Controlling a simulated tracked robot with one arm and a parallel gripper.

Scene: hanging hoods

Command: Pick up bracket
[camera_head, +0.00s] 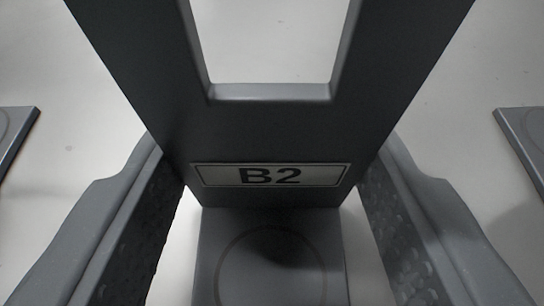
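The bracket (270,125) is a dark grey piece with a rectangular opening in its upper part and a light label reading "B2" low on its front. It fills the upper middle of the view, wide above and narrower below. My gripper (268,175) has its two fingers spread apart, one on each side of the bracket's lower part. The fingertips are close to the bracket's side edges; I cannot tell whether they touch. The bracket's back and the view's upper limit hide the rest of it.
A grey plate (225,275) with a circular mark lies below the bracket, between my fingers. Similar grey plates stand at the left edge (14,130) and right edge (527,140). The pale surface (80,95) between them is clear.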

